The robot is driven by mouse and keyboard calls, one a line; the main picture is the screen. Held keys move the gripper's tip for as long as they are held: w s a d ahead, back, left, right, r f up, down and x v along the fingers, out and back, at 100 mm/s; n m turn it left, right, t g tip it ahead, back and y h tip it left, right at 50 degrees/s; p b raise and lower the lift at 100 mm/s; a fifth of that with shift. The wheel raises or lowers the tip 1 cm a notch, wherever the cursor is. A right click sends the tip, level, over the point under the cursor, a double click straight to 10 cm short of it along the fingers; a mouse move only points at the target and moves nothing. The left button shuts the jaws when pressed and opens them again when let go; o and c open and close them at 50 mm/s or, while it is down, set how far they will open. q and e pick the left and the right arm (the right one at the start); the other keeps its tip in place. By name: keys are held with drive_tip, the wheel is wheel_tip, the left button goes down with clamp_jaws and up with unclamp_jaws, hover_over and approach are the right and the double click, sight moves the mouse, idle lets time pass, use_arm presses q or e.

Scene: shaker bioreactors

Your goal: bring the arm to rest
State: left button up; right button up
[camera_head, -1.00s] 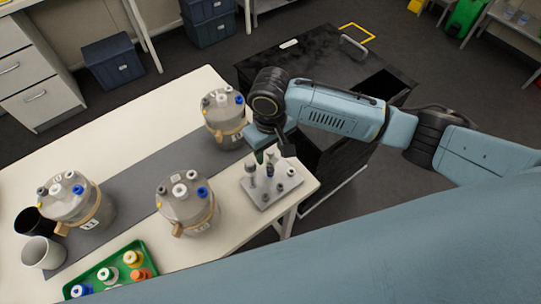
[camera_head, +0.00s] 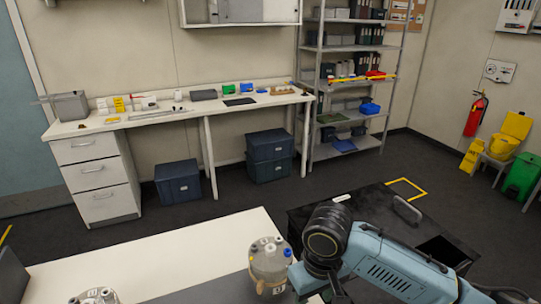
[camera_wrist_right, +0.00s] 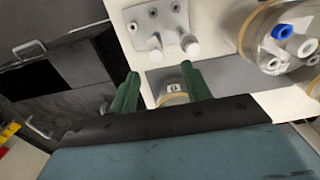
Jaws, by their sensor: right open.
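My right arm (camera_head: 385,262) reaches in from the lower right of the head view, over the table's right end. Its gripper is mostly cut off by the bottom edge there. In the right wrist view the right gripper (camera_wrist_right: 160,78) shows two green fingers spread apart with nothing held between them. A vessel shows beyond the gap, apart from the fingers. A pale rack (camera_wrist_right: 158,30) with white-capped probes is ahead of the fingertips. My left gripper is in neither view.
A bioreactor vessel (camera_head: 268,262) stands on the white table (camera_head: 150,256) just left of the arm. Another vessel's top (camera_head: 97,296) shows at the bottom edge. A black cabinet (camera_head: 318,217) stands behind the arm. A bench (camera_head: 180,112) and shelf (camera_head: 345,92) line the back wall.

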drive_tip(key=s+a+f+t+y, duration=0.2)
drive_tip(key=s+a+f+y, duration=0.15)
drive_tip(key=s, duration=0.35)
drive_tip(key=s+d+f+m+t+h, duration=0.1)
drive_tip(key=s+d+f+h, duration=0.1)
drive_tip(key=s+d, duration=0.45)
drive_tip(key=s+d+f+m+t+h, duration=0.1)
drive_tip(key=s+d+f+h, duration=0.1)
drive_tip(key=s+d, duration=0.5)
wheel_tip(320, 180, down, 30)
drive_tip(key=g+b, duration=0.2)
drive_tip(key=b, duration=0.4)
drive_tip(key=s+d+f+b, duration=0.2)
drive_tip(key=s+f, duration=0.6)
drive_tip(key=f, duration=0.2)
drive_tip(key=s+d+f+g+b, duration=0.1)
drive_tip(key=s+f+b, duration=0.1)
drive_tip(key=s+f, duration=0.6)
wheel_tip(320, 180, down, 2)
drive_tip(key=shift+s+d+f+b, duration=0.15)
drive_tip(key=shift+s+d+b, duration=0.05)
drive_tip(key=shift+d+b, duration=0.2)
